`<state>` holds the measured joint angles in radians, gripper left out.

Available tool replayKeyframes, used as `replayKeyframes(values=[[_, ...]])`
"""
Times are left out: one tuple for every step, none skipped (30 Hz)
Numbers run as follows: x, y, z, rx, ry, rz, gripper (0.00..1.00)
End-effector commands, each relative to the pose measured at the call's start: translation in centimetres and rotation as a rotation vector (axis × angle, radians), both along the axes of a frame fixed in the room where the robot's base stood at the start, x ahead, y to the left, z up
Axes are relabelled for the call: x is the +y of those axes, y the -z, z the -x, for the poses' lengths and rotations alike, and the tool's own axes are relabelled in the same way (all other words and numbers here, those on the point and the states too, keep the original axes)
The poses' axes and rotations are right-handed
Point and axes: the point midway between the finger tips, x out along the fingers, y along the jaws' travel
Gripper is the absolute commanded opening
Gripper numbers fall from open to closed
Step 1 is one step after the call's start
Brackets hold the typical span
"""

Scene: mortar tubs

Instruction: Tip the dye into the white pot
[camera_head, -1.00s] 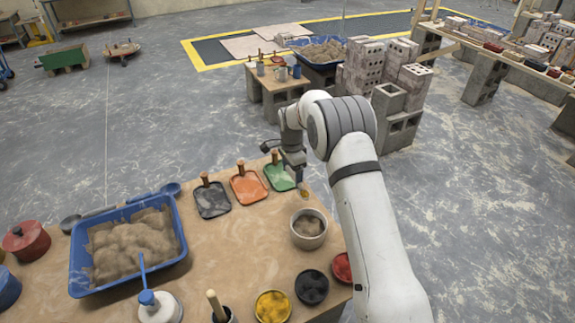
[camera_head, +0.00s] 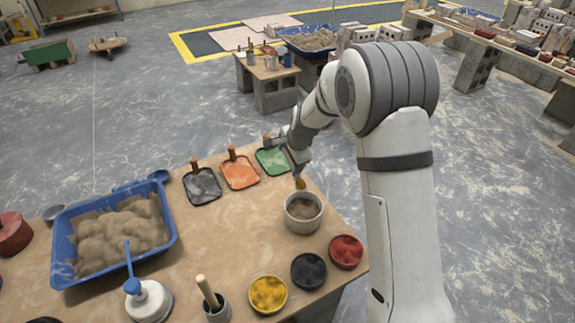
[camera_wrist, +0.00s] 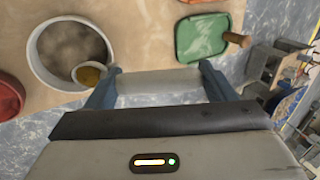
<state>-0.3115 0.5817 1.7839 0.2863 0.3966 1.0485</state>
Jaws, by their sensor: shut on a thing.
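The white pot (camera_head: 304,224) stands on the tan table near its right edge, with a brownish-grey mix inside. My gripper (camera_head: 292,152) is above the pot's far side, shut on a small scoop (camera_head: 300,183) whose bowl shows yellow dye. In the wrist view the white pot (camera_wrist: 38,72) is at upper left, and the scoop's bowl (camera_wrist: 90,76) overlaps its rim, beside the left finger of my gripper (camera_wrist: 160,80). The dye is still in the bowl. I cannot tell how far the scoop is tilted.
Dishes of yellow (camera_head: 268,294), black (camera_head: 308,270) and red (camera_head: 346,251) powder stand in front of the pot. Grey (camera_head: 203,186), orange (camera_head: 240,173) and green (camera_head: 272,161) trays lie behind and left. A blue tub (camera_head: 172,235) of sand stands at left.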

Motion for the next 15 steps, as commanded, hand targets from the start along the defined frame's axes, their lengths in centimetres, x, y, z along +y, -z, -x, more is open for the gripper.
replayKeyframes(values=[[-0.07, 0.54, 0.07, -0.012, 0.002, -0.008, 0.27], [-0.09, 0.52, 0.08, -0.016, 0.002, -0.012, 0.27], [-0.11, 0.44, 0.12, -0.025, 0.000, -0.015, 0.27], [-0.14, 0.42, 0.16, -0.029, 0.000, -0.019, 0.27], [-0.17, 0.42, 0.22, -0.034, 0.001, -0.023, 0.27], [-0.20, 0.38, 0.28, -0.041, 0.002, -0.028, 0.27], [-0.23, 0.34, 0.34, -0.046, 0.001, -0.032, 0.27], [-0.26, 0.34, 0.38, -0.052, 0.000, -0.035, 0.27], [-0.29, 0.29, 0.45, -0.059, 0.000, -0.040, 0.27], [-0.32, 0.24, 0.50, -0.065, 0.000, -0.043, 0.27], [-0.35, 0.24, 0.56, -0.070, 0.001, -0.047, 0.27], [-0.39, 0.22, 0.65, -0.077, 0.001, -0.052, 0.27], [-0.42, 0.19, 0.72, -0.082, 0.000, -0.055, 0.27], [-0.46, 0.19, 0.80, -0.087, -0.001, -0.058, 0.27], [-0.52, 0.20, 0.90, -0.094, 0.000, -0.063, 0.27]])
